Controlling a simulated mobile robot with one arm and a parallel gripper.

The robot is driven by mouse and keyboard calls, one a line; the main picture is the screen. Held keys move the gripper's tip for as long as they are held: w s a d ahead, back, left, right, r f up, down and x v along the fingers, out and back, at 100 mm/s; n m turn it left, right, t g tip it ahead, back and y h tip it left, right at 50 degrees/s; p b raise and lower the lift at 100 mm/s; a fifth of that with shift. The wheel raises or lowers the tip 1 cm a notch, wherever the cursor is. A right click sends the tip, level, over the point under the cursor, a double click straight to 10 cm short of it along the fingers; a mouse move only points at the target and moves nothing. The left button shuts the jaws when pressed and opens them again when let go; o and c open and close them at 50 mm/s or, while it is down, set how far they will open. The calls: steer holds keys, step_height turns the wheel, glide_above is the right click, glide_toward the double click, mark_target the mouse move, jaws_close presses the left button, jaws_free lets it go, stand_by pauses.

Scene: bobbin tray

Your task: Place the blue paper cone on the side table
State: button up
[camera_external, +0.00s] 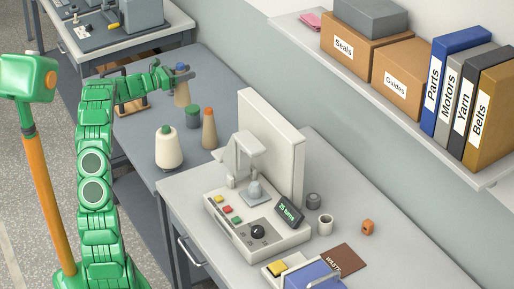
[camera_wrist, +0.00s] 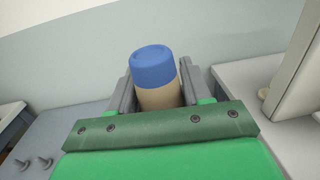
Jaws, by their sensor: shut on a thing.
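The blue paper cone, tan with a blue top, is in my gripper (camera_external: 181,76). In the external view its tan body (camera_external: 181,96) shows below the fingers, over the blue-grey table (camera_external: 216,82); I cannot tell whether its base touches the surface. In the wrist view the cone (camera_wrist: 154,66) stands between the two grey fingers of my gripper (camera_wrist: 157,88), which are shut on it. Its lower part is hidden by the gripper's green body.
A green-topped grey cone (camera_external: 193,119), an orange-tipped tan cone (camera_external: 209,130) and a cream yarn cone (camera_external: 168,150) stand on the blue-grey table near the held cone. A winding machine (camera_external: 258,225) stands on the nearer bench. Bare table lies right of my gripper.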

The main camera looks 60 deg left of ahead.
steer(key=s+a+f+y, duration=0.1)
steer(key=s+a+f, duration=0.7)
steer(key=s+f, duration=0.2)
step_height(320, 180, down, 10)
steer(key=shift+s+f+n, duration=0.2)
steer(key=shift+n, duration=0.2)
steer(key=o, duration=1)
steer(key=shift+o, duration=0.2)
steer(key=s, duration=1.2)
